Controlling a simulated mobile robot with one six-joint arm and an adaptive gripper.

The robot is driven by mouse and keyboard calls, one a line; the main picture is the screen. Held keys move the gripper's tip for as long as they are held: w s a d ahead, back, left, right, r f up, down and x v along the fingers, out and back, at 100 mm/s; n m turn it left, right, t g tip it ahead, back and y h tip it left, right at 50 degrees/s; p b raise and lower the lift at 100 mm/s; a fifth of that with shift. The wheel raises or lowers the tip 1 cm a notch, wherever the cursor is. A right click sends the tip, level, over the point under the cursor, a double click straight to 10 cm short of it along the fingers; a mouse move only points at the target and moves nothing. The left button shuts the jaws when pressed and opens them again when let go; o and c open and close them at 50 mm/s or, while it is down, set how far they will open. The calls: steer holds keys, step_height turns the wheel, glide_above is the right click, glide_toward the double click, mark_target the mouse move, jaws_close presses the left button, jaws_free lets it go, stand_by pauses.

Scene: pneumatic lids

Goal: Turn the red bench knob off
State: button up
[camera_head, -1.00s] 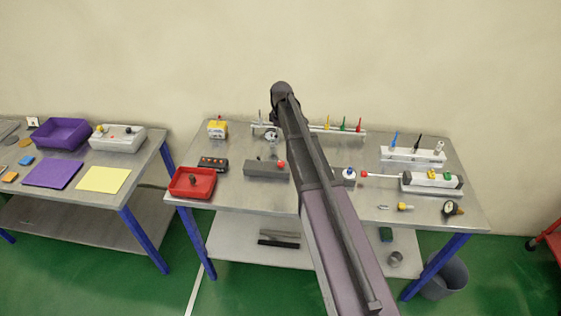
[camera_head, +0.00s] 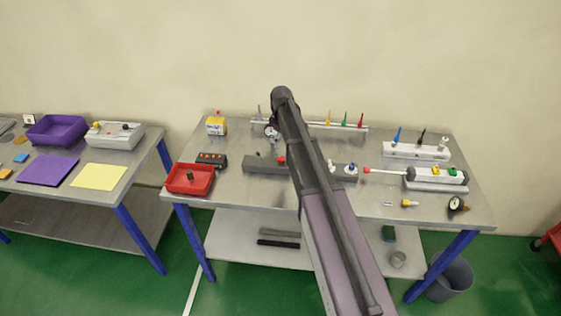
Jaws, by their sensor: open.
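A small red knob (camera_head: 281,160) stands on a long low grey block (camera_head: 262,167) on the middle steel bench. The knob is close to the left edge of my arm in the picture, and the arm covers part of the block. Another red ball-shaped end (camera_head: 367,170) sits on a thin rod at the right, beside a white block (camera_head: 436,174). My arm rises from the bottom of the picture over the bench. My gripper cannot be made out; it seems hidden behind the arm, so its distance from the knob cannot be told.
A red tray (camera_head: 189,191) and a dark box with red buttons (camera_head: 211,159) stand left of the block. A yellow device (camera_head: 216,127) and a rail with coloured upright pieces (camera_head: 345,126) stand at the back. The bench's front left surface (camera_head: 245,195) is clear.

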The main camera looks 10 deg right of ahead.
mark_target(281, 158)
steer(key=shift+f+b, duration=4.15)
steer(key=shift+f, duration=0.3)
jaws_close()
steer(key=shift+a, duration=0.2)
steer(key=shift+d, duration=0.2)
